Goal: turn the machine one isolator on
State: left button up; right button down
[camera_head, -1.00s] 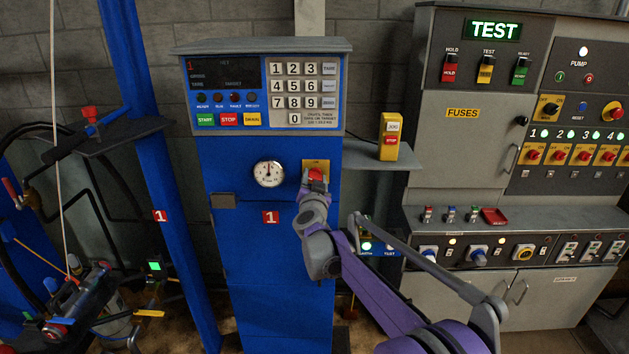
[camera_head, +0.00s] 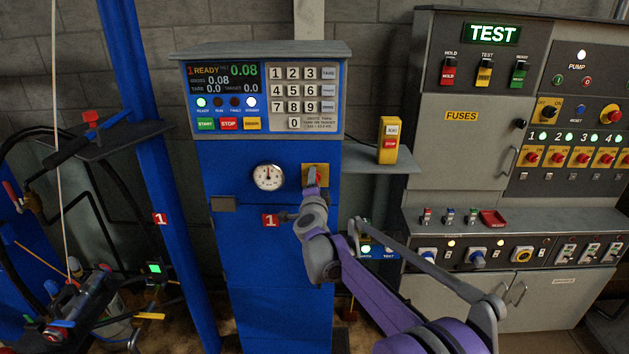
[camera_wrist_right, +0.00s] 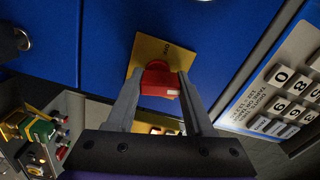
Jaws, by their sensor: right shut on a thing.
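The machine one isolator is a red knob (camera_wrist_right: 159,80) on a yellow plate (camera_wrist_right: 147,55), which also shows in the head view (camera_head: 306,178). It is on the front of the blue cabinet (camera_head: 268,290) marked with a red 1 label (camera_head: 270,220). In the right wrist view, my right gripper (camera_wrist_right: 157,88) has a finger on each side of the knob and is shut on it. In the head view, my right gripper (camera_head: 315,180) hides most of the knob. The cabinet's display (camera_head: 222,80) is lit and reads READY. My left gripper is out of view.
A round gauge (camera_head: 268,177) is left of the isolator. A keypad (camera_head: 304,90) is above. A yellow jog/stop box (camera_head: 389,140) stands on a shelf to the right. A grey TEST panel (camera_head: 460,160) fills the right side. Hoses clutter the left.

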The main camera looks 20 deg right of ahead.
jog(key=shift+m, duration=1.2)
jog(key=shift+m+p, duration=0.3)
jog(key=shift+c, duration=1.4)
grip_release()
jog(key=b+v, duration=0.1)
jog(key=v, duration=0.9)
jog(key=shift+s+b, duration=0.4)
